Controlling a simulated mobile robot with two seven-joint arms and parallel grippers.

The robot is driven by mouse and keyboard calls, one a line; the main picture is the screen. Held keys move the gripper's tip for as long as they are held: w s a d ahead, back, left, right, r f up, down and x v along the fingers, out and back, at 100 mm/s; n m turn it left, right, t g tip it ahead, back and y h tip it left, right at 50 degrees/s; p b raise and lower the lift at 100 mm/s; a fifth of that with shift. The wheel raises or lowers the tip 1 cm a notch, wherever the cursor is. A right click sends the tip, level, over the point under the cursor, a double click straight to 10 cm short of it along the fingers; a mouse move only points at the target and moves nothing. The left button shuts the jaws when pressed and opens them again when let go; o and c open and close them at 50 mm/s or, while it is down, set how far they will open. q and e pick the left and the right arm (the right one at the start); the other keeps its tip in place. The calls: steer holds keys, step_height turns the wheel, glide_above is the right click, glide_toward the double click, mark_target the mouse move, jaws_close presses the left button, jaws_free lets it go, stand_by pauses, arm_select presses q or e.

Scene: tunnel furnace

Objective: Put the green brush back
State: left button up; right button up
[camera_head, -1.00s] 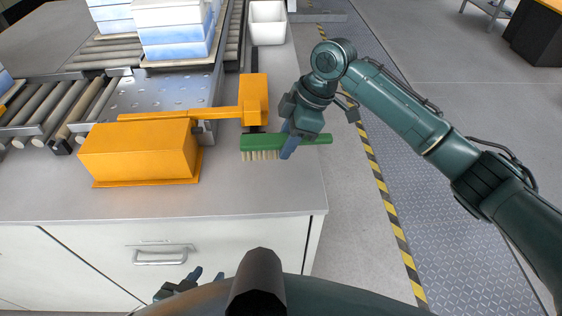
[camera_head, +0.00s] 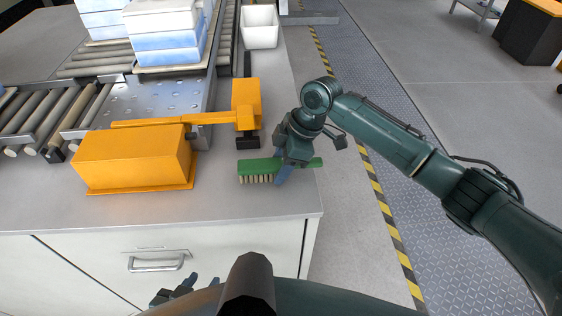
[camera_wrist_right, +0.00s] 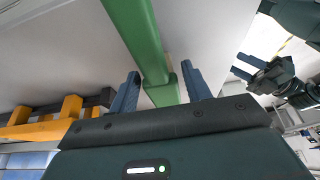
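The green brush (camera_head: 262,167) has pale bristles and lies over the grey counter near its right edge, bristles down. In the right wrist view the brush's green handle (camera_wrist_right: 148,45) runs between the two blue fingers. My right gripper (camera_head: 283,172) is at the brush handle; its fingers (camera_wrist_right: 160,82) stand apart, with a visible gap beside the handle. My left gripper (camera_head: 185,288) is low in the head view, in front of the drawer and away from the brush. It also shows in the right wrist view (camera_wrist_right: 246,67), empty, its fingers apart.
An orange box (camera_head: 133,157) with an arm and an upright orange block (camera_head: 246,103) stands just left of and behind the brush. A white bin (camera_head: 260,27) and a roller conveyor (camera_head: 62,115) are farther back. Free counter (camera_head: 225,200) lies in front.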

steer(key=shift+o, duration=0.9)
steer(key=v, duration=1.2)
steer(key=shift+r, duration=0.2)
